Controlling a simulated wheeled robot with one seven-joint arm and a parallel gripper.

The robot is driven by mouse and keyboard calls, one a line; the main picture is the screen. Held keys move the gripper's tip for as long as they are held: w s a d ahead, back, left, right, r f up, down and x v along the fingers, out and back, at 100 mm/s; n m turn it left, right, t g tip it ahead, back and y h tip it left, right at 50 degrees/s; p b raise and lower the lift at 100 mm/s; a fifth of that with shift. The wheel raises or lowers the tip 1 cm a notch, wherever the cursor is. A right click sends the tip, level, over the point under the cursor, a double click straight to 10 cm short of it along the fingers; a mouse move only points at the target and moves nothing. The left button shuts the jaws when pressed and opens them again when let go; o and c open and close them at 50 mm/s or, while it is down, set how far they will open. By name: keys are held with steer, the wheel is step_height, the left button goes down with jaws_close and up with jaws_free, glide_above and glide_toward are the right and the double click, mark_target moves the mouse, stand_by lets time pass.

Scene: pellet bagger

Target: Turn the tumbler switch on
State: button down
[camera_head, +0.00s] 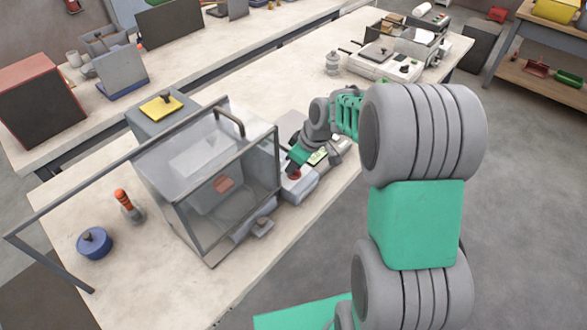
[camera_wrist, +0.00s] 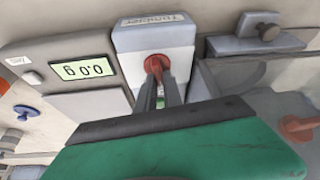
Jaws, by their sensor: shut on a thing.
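The tumbler switch (camera_wrist: 156,64) is a small red knob on a white and grey box (camera_wrist: 153,36) with a "Tumbler" label, which reads upside down in the wrist view. My gripper (camera_wrist: 159,84) is shut on the red knob, with its two dark fingers close together at it. In the head view my gripper (camera_head: 297,163) reaches down to the switch box (camera_head: 301,188), right of the clear-walled cabinet. A bit of red (camera_head: 295,174) shows there below the fingers. I cannot tell which way the switch is set.
The clear cabinet (camera_head: 203,170) stands close by with a handle on top.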

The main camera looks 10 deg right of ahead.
steer(key=shift+w+m+t+h+b, duration=0.1)
steer(key=shift+m+t+h+b, duration=0.3)
steer(key=shift+m, duration=0.75)
steer(key=shift+m+t+h+b, duration=0.1)
steer(key=shift+m+h+b, duration=0.3)
steer(key=shift+m+b, duration=0.55)
steer(key=shift+m, duration=0.4)
steer(key=c, duration=1.5)
jaws_free()
steer(key=v, duration=0.8)
steer(key=shift+b, duration=0.3)
